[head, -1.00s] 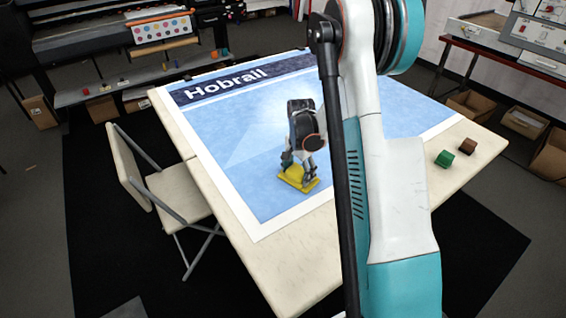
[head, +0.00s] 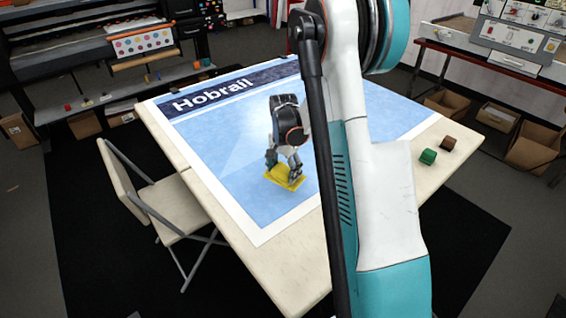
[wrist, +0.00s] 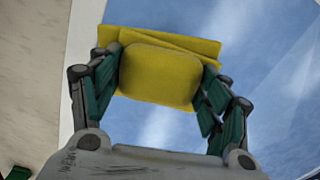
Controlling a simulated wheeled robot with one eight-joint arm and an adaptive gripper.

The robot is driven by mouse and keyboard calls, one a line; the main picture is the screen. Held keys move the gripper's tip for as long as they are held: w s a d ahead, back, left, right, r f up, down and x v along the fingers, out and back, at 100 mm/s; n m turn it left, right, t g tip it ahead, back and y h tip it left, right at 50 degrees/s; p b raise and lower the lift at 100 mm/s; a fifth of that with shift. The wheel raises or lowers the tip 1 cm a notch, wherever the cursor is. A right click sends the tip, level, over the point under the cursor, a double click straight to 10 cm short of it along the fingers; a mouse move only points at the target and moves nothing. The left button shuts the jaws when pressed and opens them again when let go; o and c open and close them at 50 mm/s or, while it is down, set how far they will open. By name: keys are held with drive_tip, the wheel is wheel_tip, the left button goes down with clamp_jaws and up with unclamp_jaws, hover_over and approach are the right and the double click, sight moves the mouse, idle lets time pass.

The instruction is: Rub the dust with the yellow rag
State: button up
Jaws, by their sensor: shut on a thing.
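The yellow rag (head: 284,177) lies on the blue printed sheet, near the sheet's front left part. It also shows in the wrist view (wrist: 158,75), with a flat layer at the back and a raised part between my fingers. My gripper (head: 284,163) points down and is shut on the rag, with one finger on each side of it; it fills the lower wrist view (wrist: 155,88). A pale, whitish patch that may be dust (head: 240,150) shows on the sheet beyond the gripper. My arm hides part of the sheet's middle.
The printed sheet (head: 215,165) headed "Hobrail" covers most of the table (head: 290,270). A folding chair (head: 165,205) stands at the left. A printer (head: 100,60) stands behind.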

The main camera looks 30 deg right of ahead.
drive_tip(key=shift+r+p, duration=0.55)
drive_tip(key=shift+r, duration=0.7)
drive_tip(key=shift+a, duration=0.1)
